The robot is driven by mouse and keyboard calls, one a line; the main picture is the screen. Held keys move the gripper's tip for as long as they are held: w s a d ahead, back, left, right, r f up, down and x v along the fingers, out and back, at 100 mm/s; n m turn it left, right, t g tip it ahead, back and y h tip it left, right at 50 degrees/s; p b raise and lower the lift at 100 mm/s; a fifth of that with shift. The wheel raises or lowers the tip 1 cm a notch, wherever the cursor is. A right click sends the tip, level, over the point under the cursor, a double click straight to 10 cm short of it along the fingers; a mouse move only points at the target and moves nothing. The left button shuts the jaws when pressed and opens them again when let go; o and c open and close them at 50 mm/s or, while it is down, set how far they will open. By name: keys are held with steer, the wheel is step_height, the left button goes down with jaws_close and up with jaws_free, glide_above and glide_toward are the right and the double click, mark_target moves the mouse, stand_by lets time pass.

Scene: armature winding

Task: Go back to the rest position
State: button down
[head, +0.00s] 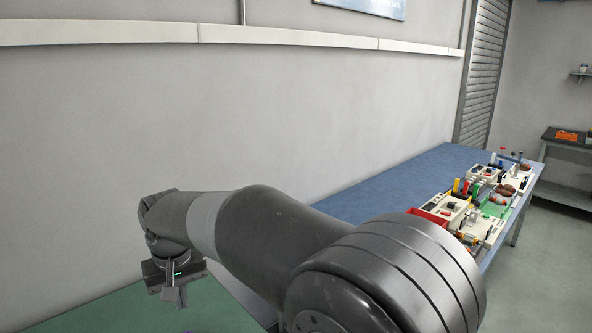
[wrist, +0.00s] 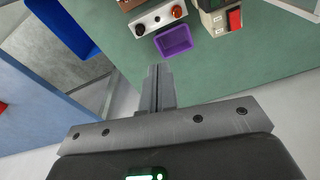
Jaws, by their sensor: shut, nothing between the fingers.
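My gripper (head: 175,295) hangs from the end of my arm at the lower left of the head view, over the near green work surface (head: 130,312). In the wrist view my gripper (wrist: 157,72) points up the picture, its two fingers together and empty. The fingertips show just below a small purple tray (wrist: 174,41); they do not visibly touch it, and the height between them is hard to judge.
A blue table (head: 400,180) along the wall carries several devices and a red tray (head: 428,217). In the wrist view, a white box (wrist: 156,19) with a red button, a blue bin (wrist: 68,27) and a device with a red switch (wrist: 234,19) show.

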steer(key=s+d+r+m+t, duration=0.1)
steer(key=d+r+m, duration=0.15)
steer(key=d, duration=0.95)
steer(key=s+d+r+m+t, duration=0.1)
steer(key=d+r, duration=0.3)
steer(key=d, duration=0.8)
steer(key=s+d+f+m+t, duration=0.2)
steer(key=s+d+f+m, duration=0.1)
steer(key=s+d, duration=1)
steer(key=d+f, duration=0.1)
steer(key=d, duration=0.2)
steer(key=shift+d+f+t+h, duration=0.2)
steer(key=shift+d+t+h, duration=0.1)
steer(key=shift+h, duration=0.1)
